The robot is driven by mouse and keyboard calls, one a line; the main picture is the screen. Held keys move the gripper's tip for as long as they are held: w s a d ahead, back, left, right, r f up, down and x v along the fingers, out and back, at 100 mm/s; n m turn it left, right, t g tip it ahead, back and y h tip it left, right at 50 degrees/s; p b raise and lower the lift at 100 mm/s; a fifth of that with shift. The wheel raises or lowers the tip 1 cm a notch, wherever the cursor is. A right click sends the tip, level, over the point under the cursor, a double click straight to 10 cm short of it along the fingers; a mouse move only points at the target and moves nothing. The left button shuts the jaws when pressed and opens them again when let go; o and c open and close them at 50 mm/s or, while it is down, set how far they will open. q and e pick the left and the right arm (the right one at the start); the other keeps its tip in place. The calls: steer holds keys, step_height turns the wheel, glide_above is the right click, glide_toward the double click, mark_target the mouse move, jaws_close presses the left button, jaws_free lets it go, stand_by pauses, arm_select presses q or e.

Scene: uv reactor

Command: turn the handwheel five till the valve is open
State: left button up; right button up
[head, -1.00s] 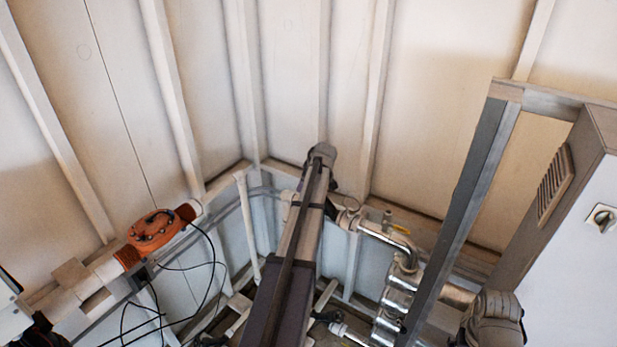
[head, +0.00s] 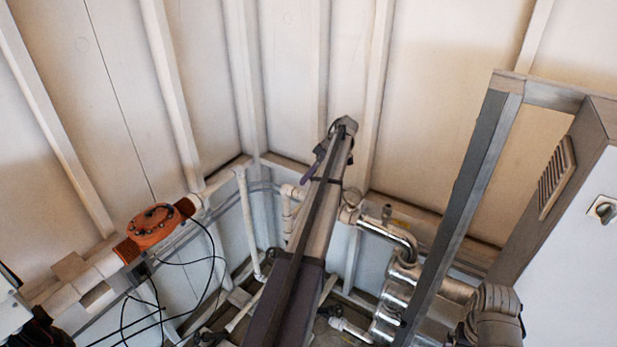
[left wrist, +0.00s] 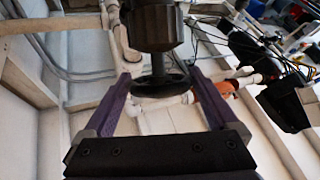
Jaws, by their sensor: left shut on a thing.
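In the left wrist view a dark round handwheel (left wrist: 158,84) on a short stem sits between the two purple fingers of my left gripper (left wrist: 162,76). The fingers lie at its left and right sides, and my left gripper is shut on it. A black ribbed body (left wrist: 150,28) is in line with the stem. In the head view my left arm crosses the middle, and one purple finger of the left gripper (head: 312,170) shows at its far end. The wheel is hidden there. No number on the wheel is readable. My right gripper is not in view.
An orange flanged fitting (head: 152,226) sits on the white pipe at left, with black cables below it. Shiny metal pipes (head: 392,236) run right of my arm. A grey post (head: 462,200) and a cabinet (head: 575,240) stand at right. The panelled walls meet behind.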

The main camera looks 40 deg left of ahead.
arm_select(q)
steer(key=shift+d+g, duration=0.1)
steer(key=shift+g, duration=0.3)
steer(key=o, duration=1)
steer(key=shift+w+d+r+p, duration=0.1)
steer(key=shift+w+r+p, duration=0.2)
steer(key=shift+r+p, duration=0.2)
steer(key=p+v, duration=0.5)
steer(key=v, duration=0.1)
steer(key=shift+r, duration=0.25)
